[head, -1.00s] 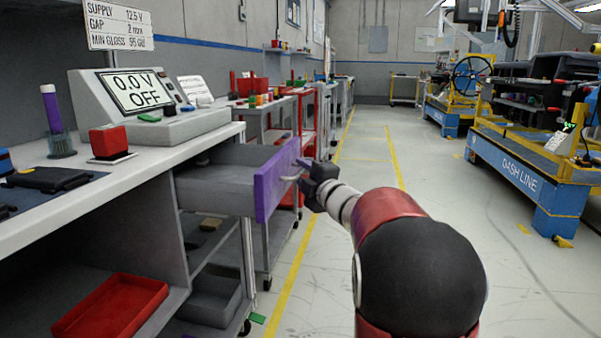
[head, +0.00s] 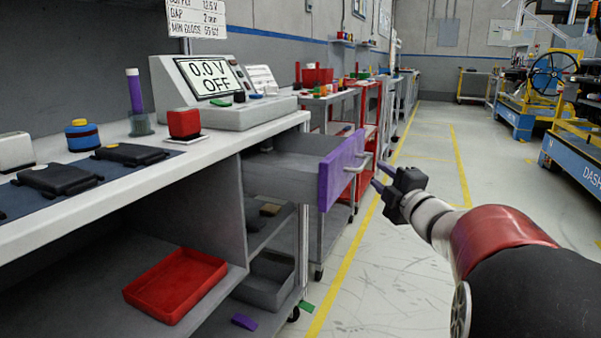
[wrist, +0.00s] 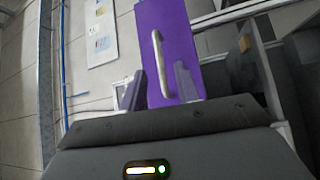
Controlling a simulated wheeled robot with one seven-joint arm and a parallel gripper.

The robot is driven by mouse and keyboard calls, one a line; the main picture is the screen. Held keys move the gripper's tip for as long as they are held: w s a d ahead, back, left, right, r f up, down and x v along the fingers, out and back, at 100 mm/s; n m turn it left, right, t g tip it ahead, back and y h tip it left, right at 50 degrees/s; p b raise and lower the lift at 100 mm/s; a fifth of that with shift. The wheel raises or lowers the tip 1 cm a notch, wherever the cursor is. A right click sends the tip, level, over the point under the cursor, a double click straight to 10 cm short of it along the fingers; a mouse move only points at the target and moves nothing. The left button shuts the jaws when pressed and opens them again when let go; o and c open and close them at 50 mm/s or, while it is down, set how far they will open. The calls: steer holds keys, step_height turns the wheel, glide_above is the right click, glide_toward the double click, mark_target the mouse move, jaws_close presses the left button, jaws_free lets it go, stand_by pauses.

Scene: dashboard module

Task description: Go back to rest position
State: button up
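My gripper (head: 382,178) is to the right of the open drawer with the purple front (head: 338,174), apart from its handle (head: 357,165). In the wrist view the two fingers (wrist: 160,85) stand apart with nothing between them, and the purple drawer front (wrist: 176,30) with its pale handle (wrist: 158,62) lies beyond them. The drawer is pulled out from under the workbench (head: 150,180). My gripper is open and empty.
On the bench are a power supply (head: 225,117) reading 0.0 V OFF, a red block (head: 184,123), a blue pot (head: 82,137) and dark modules (head: 58,178). A red tray (head: 175,285) sits on the lower shelf. The aisle floor (head: 400,260) is clear.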

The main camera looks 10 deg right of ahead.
steer(key=s+a+f+m+g+h+p, duration=0.1)
steer(key=s+a+f+m+g+p, duration=0.1)
steer(key=s, duration=0.8)
steer(key=s+a+f+m+g+p, duration=0.2)
steer(key=s+a+f+m+g, duration=0.3)
steer(key=s+a+m+g, duration=0.2)
steer(key=s+a+f+m+g+h+p, duration=0.1)
steer(key=s+a+f+m+g, duration=0.3)
steer(key=s+a+m, duration=0.4)
steer(key=s+m+p, duration=0.1)
steer(key=s, duration=0.5)
steer(key=shift+a+f+g+h, duration=0.15)
steer(key=shift+f+g+h, duration=0.1)
steer(key=shift+g+h, duration=0.05)
